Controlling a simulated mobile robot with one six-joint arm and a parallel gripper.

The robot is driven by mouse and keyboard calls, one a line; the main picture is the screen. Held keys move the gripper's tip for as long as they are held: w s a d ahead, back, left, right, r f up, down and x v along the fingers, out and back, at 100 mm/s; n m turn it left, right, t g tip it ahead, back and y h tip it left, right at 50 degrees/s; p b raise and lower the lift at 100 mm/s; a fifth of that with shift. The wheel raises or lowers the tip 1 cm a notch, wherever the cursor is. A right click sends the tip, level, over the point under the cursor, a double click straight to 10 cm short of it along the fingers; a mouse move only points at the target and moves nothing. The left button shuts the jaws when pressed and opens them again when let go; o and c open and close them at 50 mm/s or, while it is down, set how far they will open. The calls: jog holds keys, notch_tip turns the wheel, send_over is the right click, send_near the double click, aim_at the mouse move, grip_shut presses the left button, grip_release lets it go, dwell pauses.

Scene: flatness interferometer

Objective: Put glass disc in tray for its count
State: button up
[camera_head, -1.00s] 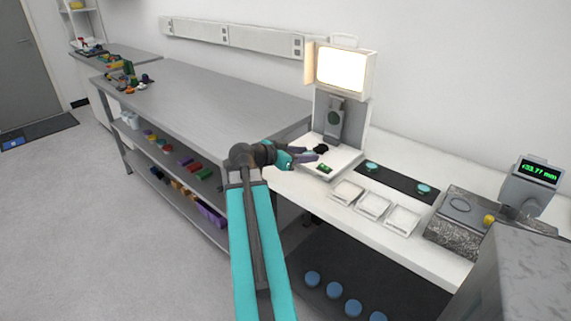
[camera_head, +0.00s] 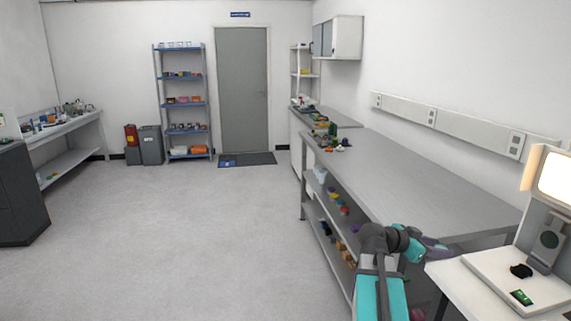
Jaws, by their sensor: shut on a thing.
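My gripper (camera_head: 437,249) is at the lower right, between the long grey bench and the interferometer. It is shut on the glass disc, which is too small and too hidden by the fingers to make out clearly. The interferometer (camera_head: 515,283) stands at the right edge on a white table, with its lit screen (camera_head: 558,180) partly cut off. A black piece (camera_head: 521,271) and a small green piece (camera_head: 521,297) lie on its white base, right of my gripper. The white trays are outside the current view.
The long grey bench (camera_head: 415,185) runs away from me, with coloured items on its lower shelf. A blue shelf rack (camera_head: 183,100) and a grey door (camera_head: 242,95) stand at the back. Another bench (camera_head: 65,128) is at the left. The floor between is clear.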

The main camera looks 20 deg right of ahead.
jog(key=w+a+f+n+t+y, duration=0.1)
jog(key=w+a+n+t, duration=0.7)
jog(key=w+a, duration=1.55)
jog(key=w+a+r+n+t+y, duration=0.2)
jog(key=w+a+n+t+y, duration=0.1)
jog(key=a, duration=0.7)
jog(key=w+a+r+n+t+y, duration=0.2)
jog(key=w+a+n+y, duration=0.3)
jog(key=a, duration=0.6)
jog(key=w+a+r+n+t+y, duration=0.2)
jog(key=w+a+n+t+y, duration=0.1)
jog(key=a, duration=0.8)
jog(key=shift+w+r+n+t+y, duration=0.3)
jog(key=shift+w+n+y, duration=0.3)
jog(key=shift+w+y, duration=0.25)
jog(key=shift+s, duration=0.1)
jog(key=shift+a, duration=0.1)
